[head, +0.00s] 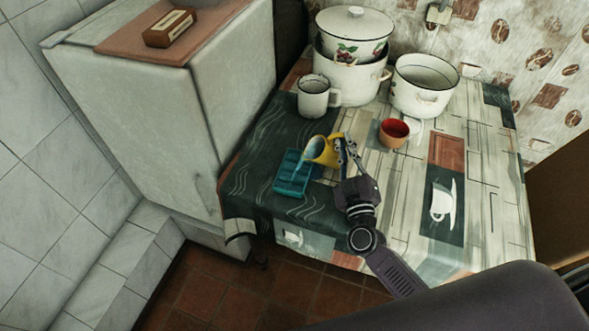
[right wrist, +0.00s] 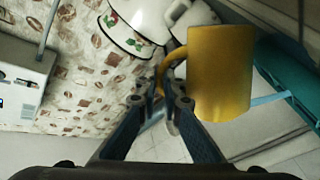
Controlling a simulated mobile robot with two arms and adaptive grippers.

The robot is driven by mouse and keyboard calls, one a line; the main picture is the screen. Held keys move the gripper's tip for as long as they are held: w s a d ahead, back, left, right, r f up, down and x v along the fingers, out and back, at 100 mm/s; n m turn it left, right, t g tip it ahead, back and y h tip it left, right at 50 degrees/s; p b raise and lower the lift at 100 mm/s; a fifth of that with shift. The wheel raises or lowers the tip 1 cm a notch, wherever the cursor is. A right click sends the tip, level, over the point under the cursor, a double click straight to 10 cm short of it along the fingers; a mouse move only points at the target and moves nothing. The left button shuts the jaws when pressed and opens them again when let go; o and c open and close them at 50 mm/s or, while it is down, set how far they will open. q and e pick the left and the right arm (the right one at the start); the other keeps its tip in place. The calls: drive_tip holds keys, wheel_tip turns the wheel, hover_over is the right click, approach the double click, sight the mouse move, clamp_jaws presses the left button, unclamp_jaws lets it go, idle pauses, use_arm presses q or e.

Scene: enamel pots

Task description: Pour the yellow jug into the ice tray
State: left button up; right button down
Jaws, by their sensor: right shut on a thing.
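The yellow jug (head: 329,157) is tilted with its mouth toward the left, above the near right part of the teal ice tray (head: 279,183). Pale blue liquid shows at its mouth. My right gripper (head: 344,146) is shut on the jug's handle, on its right side. In the right wrist view, the gripper (right wrist: 168,96) closes around the handle of the jug (right wrist: 220,75). A light blue streak runs from the jug toward the tray (right wrist: 285,80) there. How full the tray is cannot be told. My left gripper is not in view.
A white mug (head: 313,98) stands behind the tray. A red-lined cup (head: 393,134) stands right of the gripper. A lidded enamel pot (head: 347,80) and an open pot (head: 424,98) stand at the back. The fridge (head: 165,110) is at left. The table's right side is clear.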

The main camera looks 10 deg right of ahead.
sight(335, 153)
drive_tip(key=shift+a+r+n+b, duration=0.15)
drive_tip(key=shift+a+n+b, duration=0.15)
drive_tip(key=shift+n+b, duration=0.35)
drive_tip(key=shift+a+r+n+t+y+b, duration=0.15)
drive_tip(key=shift+a+n+y, duration=0.15)
drive_tip(key=shift+n, duration=0.3)
drive_tip(key=shift+a+r+n+t+y+b, duration=0.15)
drive_tip(key=shift+a+n+y, duration=0.1)
drive_tip(key=shift+n, duration=0.3)
drive_tip(key=shift+a+r+n, duration=0.4)
drive_tip(key=shift+a+n, duration=0.05)
drive_tip(key=shift+n, duration=0.35)
drive_tip(key=shift+f, duration=0.1)
